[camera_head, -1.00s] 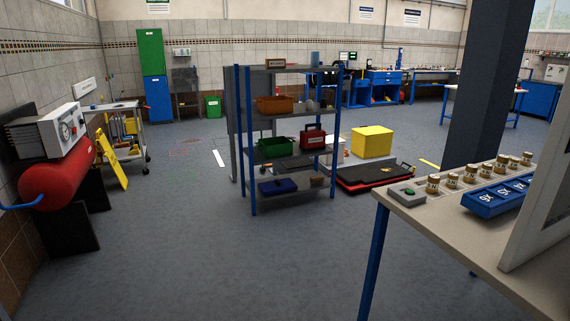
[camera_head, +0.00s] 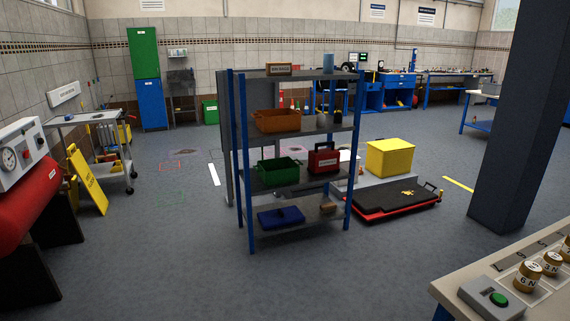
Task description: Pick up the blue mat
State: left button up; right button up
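A flat blue thing (camera_head: 281,216), which looks like the blue mat, lies on the bottom board of the shelf rack (camera_head: 325,235) in the middle of the head view. It has a small darker raised part on top; I cannot tell its exact shape at this distance. A small brown object (camera_head: 328,208) lies to its right on the same board. Neither of my grippers shows in the view.
A yellow wet-floor sign (camera_head: 86,181) and a trolley (camera_head: 95,118) stand left. A red-and-black creeper board (camera_head: 396,206) and a yellow box (camera_head: 390,158) are right of the rack. A table (camera_head: 455,285) and dark pillar (camera_head: 510,120) stand right. Floor before the rack is clear.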

aim_at(283, 216)
jog(key=i, duration=1.7)
